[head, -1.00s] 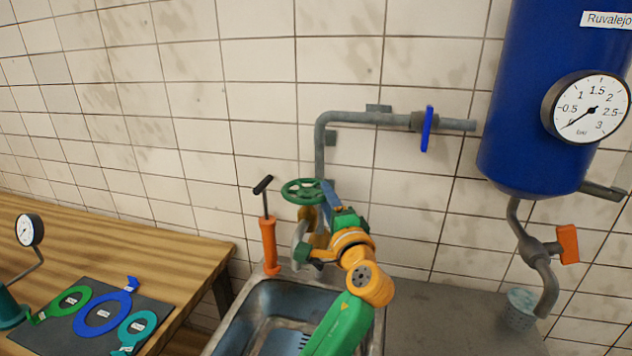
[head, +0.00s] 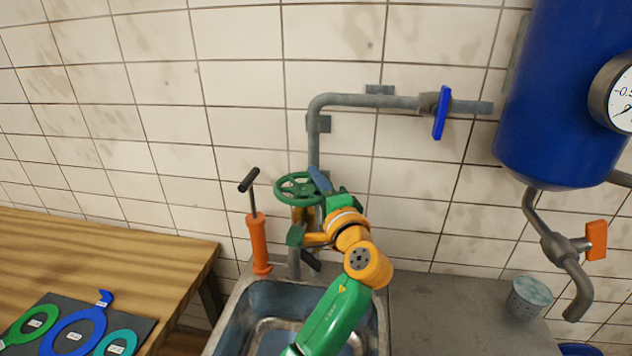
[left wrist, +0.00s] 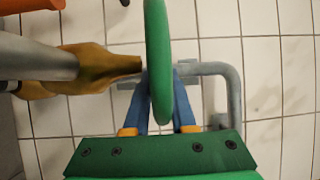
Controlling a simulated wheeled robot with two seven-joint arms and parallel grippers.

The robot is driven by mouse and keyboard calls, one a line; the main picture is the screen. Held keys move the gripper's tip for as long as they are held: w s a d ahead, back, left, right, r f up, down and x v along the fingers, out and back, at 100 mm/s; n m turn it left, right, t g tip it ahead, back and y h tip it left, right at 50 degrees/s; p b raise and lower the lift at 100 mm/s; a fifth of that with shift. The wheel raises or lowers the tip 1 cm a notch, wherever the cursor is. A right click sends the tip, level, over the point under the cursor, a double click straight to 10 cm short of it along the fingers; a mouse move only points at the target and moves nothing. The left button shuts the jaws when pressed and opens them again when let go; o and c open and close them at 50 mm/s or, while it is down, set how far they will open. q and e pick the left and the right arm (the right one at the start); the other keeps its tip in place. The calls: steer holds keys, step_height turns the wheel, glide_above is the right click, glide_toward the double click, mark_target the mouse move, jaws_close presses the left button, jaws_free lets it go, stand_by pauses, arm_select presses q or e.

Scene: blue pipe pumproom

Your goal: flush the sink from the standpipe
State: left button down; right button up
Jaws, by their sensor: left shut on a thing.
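The standpipe's green handwheel (head: 297,188) sits over a brass valve body (head: 302,214) behind the sink (head: 262,300). My left gripper (head: 319,182), with blue fingers, is shut on the right side of the wheel's rim. In the left wrist view the fingers (left wrist: 162,75) lie on either side of the green rim (left wrist: 158,45), and the brass body (left wrist: 95,70) is to the left. My left arm hides part of the standpipe and the basin. I see no water in the visible part of the basin. My right gripper is out of view.
An orange hand pump (head: 259,243) stands close left of the standpipe. A wall pipe (head: 365,101) with a blue lever (head: 441,112) runs behind. A blue tank (head: 560,95) with an orange-handled valve (head: 596,240) hangs right, near a cup (head: 529,298). A wooden table (head: 100,250) is at left.

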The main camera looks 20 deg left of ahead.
arm_select(q)
steer(key=shift+a+n+g+y+b, duration=0.25)
steer(key=shift+n+g+y+b, duration=0.65)
steer(key=shift+g, duration=0.25)
steer(key=shift+a+n+g+y+b, duration=0.2)
steer(key=shift+n+g+y+b, duration=0.7)
steer(key=shift+g, duration=0.25)
steer(key=c, duration=0.8)
jaws_free()
steer(key=shift+w+a, duration=0.1)
steer(key=shift+c, duration=0.2)
steer(key=shift+w+a+f, duration=0.15)
steer(key=shift+a+f, duration=0.05)
steer(key=shift+a, duration=0.05)
steer(key=b+v, duration=0.3)
steer(key=v, duration=0.4)
